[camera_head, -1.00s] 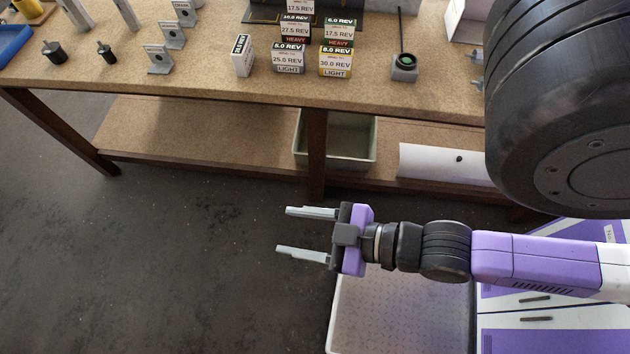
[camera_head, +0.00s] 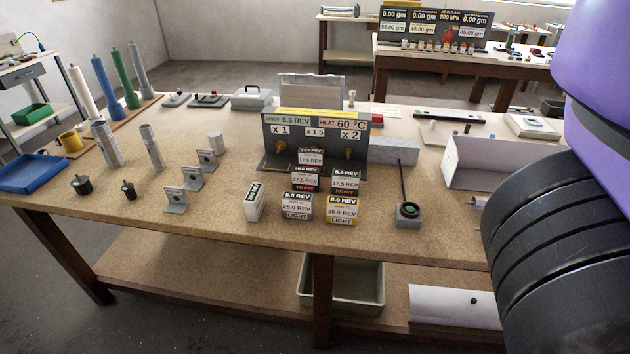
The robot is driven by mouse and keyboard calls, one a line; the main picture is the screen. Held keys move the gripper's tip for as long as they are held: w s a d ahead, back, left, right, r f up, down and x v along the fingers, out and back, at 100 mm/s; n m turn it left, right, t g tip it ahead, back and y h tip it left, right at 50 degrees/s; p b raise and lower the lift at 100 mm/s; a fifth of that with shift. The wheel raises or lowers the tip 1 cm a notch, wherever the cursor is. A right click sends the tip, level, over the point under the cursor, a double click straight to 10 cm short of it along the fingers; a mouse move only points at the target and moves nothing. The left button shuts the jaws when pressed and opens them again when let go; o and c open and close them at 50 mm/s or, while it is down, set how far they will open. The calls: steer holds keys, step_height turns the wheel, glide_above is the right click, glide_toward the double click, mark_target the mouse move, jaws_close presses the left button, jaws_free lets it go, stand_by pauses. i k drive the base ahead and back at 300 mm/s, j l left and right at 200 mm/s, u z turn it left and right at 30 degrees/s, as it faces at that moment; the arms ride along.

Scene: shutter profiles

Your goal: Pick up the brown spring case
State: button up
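Several small labelled cases stand grouped at the front middle of the bench. Another 17.5 REV case (camera_head: 311,157) stands behind. I cannot tell for certain which is the brown spring case. My gripper is out of view; only part of my arm shows at the right.
A grey panel with dials (camera_head: 315,140) stands behind the cases. A white labelled box (camera_head: 254,202) stands left, a rod on a block (camera_head: 407,214) right. The wooden bench (camera_head: 220,235) has a lower shelf with a green bin (camera_head: 342,285). A blue tray (camera_head: 33,174) is at far left.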

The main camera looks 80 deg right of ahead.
mark_target(307, 158)
steer(key=z, duration=1.55)
steer(key=i+j+u, duration=0.1)
steer(key=j, duration=0.35)
steer(key=i+j+u, duration=0.1)
steer(key=j, duration=0.35)
steer(key=i+j+u, duration=0.1)
steer(key=j, duration=0.35)
steer(key=i+j+u, duration=0.1)
steer(key=j, duration=0.3)
steer(key=i, duration=0.05)
